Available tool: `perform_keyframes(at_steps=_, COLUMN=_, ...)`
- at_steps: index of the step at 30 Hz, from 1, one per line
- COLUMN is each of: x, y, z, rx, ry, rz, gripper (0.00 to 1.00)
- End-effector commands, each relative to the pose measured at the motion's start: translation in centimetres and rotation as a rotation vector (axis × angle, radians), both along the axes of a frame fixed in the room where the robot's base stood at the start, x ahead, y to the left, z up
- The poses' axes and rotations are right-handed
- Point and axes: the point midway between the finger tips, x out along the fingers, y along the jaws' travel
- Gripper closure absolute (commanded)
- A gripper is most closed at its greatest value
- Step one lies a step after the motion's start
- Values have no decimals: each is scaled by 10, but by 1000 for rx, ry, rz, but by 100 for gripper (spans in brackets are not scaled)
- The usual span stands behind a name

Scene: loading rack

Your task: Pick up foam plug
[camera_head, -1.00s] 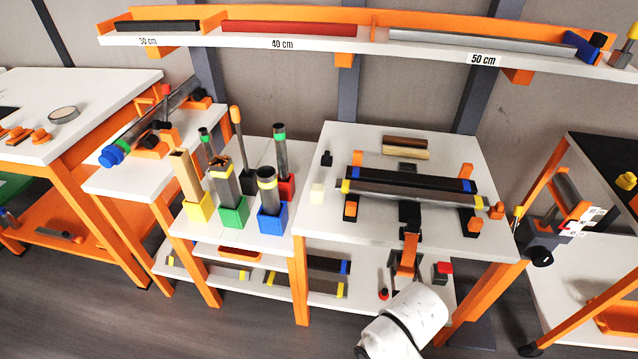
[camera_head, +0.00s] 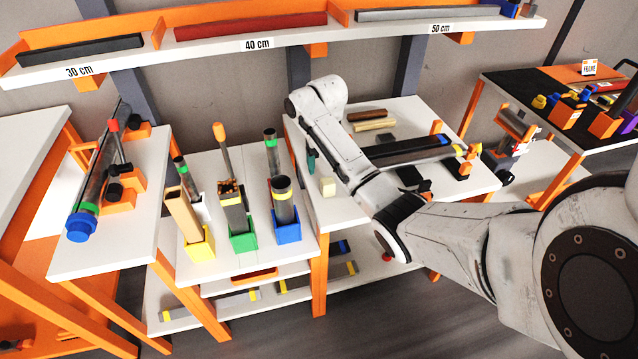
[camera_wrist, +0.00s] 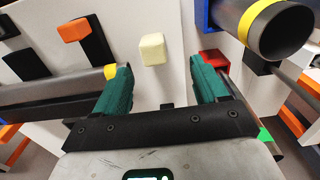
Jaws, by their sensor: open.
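The foam plug, a small pale-yellow block (camera_head: 328,187), stands on the white table near its left edge in the head view. In the wrist view the foam plug (camera_wrist: 152,49) is beyond the fingertips and lies between their lines, apart from both. My gripper (camera_wrist: 160,72) has two green fingers spread wide with nothing between them. In the head view one green finger (camera_head: 311,160) shows just behind and left of the block; the rest of the gripper is hidden by my arm.
Tubes stand in yellow, green and blue holders (camera_head: 287,232) left of the block. Dark and grey bars (camera_head: 405,151) lie on supports to its right. In the wrist view a yellow-banded tube (camera_wrist: 262,35) is close on the right, and a grey bar (camera_wrist: 50,90) is close left.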

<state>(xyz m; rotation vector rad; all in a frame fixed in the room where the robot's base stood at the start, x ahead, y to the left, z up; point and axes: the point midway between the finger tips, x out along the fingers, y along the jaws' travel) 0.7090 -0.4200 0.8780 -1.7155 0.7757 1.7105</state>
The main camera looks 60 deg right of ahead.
Motion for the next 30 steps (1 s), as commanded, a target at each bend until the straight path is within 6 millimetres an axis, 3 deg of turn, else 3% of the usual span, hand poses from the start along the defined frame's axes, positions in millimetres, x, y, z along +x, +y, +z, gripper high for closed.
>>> perform_keyframes(at_steps=10, x=-4, y=-7, z=-43, rx=-2, ry=8, rz=-11, gripper=28)
perform_keyframes(at_steps=17, x=-4, y=-8, z=-58, rx=-2, ry=7, rz=-11, gripper=28)
perform_keyframes(at_steps=24, x=-6, y=-13, z=-91, rx=-2, ry=8, rz=-11, gripper=28)
perform_keyframes(at_steps=30, x=-5, y=-13, z=-105, rx=-2, ry=4, rz=-10, gripper=28)
